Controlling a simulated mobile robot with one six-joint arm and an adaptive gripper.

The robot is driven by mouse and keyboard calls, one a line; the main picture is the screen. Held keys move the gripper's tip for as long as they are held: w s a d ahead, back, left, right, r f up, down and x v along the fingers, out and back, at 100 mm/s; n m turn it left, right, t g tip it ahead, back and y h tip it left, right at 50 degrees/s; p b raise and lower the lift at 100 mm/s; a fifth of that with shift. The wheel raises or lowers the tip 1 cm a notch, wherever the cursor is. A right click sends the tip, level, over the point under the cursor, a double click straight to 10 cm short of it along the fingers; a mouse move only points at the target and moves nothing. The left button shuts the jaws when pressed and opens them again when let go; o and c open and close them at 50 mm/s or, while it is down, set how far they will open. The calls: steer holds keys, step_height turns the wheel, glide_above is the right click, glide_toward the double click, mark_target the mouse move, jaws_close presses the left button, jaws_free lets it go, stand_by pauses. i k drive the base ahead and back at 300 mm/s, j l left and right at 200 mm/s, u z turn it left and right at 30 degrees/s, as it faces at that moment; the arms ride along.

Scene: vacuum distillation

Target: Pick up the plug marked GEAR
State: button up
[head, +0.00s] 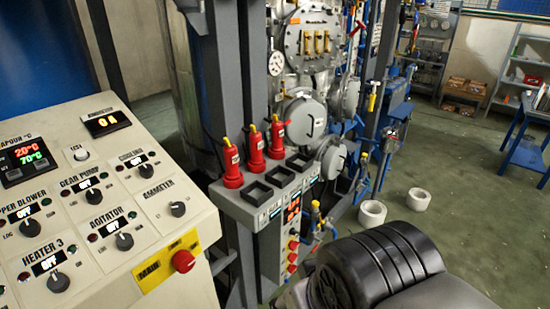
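Three red plugs with yellow tips stand upright in a row on a grey socket ledge (226,203): the left plug (232,166), the middle plug (255,150) and the right plug (277,140). Each has a small pale tag, too small to read, so I cannot tell which one is marked GEAR. In front of them on the ledge are three empty black square sockets. My gripper is not in view, and nothing is seen touching the plugs.
A control console (190,225) with knobs, including one labelled GEAR PUMP, and a red button (184,261) fills the left. Grey uprights stand behind the plugs. Metal vessels and pipes are behind the ledge. Two white rings (372,214) lie on the green floor, which is open at right.

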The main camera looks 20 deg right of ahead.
mark_target(230, 155)
steer(key=i+l, duration=0.15)
steer(key=i, duration=0.45)
steer(key=i+l+z, duration=0.15)
steer(key=i, duration=0.45)
